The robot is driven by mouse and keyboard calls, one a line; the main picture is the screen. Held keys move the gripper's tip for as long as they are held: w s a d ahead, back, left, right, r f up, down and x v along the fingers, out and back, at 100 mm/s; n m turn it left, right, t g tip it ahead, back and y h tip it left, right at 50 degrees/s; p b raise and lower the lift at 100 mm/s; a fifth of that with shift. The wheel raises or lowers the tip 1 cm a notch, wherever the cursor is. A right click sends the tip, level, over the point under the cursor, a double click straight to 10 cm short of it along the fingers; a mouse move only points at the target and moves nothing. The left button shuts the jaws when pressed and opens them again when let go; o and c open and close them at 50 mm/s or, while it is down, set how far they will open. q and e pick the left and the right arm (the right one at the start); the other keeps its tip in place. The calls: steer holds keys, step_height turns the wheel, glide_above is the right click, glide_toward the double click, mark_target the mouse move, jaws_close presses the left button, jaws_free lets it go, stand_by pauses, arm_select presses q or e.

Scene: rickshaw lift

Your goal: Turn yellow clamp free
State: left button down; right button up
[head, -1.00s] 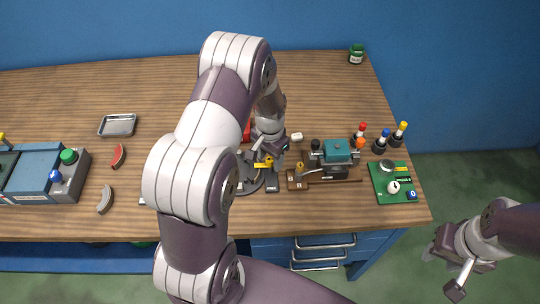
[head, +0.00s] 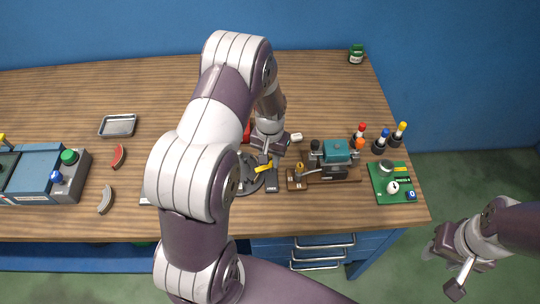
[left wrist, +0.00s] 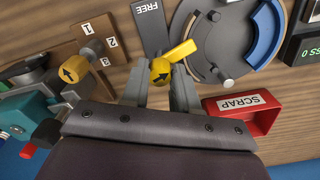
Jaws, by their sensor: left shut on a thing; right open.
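The yellow clamp (head: 263,168) shows below my left gripper in the head view. A dark plate marked FREE (left wrist: 151,22) lies beside the clamp. My right gripper (head: 455,270) is open and empty, off the table at the lower right.
A red SCRAP tray (left wrist: 242,115) stands close to my left gripper. A wooden block with a yellow knob and numbers (left wrist: 93,45) is on the other side, near a teal device (head: 336,150). A green panel (head: 391,182) and several coloured-top bottles stand farther right.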

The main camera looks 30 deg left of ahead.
mark_target(271, 159)
arm_select(q)
steer(key=n, duration=0.3)
steer(key=shift+n, duration=0.4)
steer(key=n, duration=0.3)
steer(key=shift+n+p, duration=0.3)
steer(key=shift+p, duration=0.1)
steer(key=n, duration=0.6)
steer(key=shift+w, duration=0.15)
steer(key=shift+n, duration=0.3)
steer(key=c, duration=0.9)
jaws_free()
steer(key=shift+o, duration=0.2)
step_height(271, 159, up, 13)
steer(key=b, duration=0.1)
steer(key=shift+f, duration=0.1)
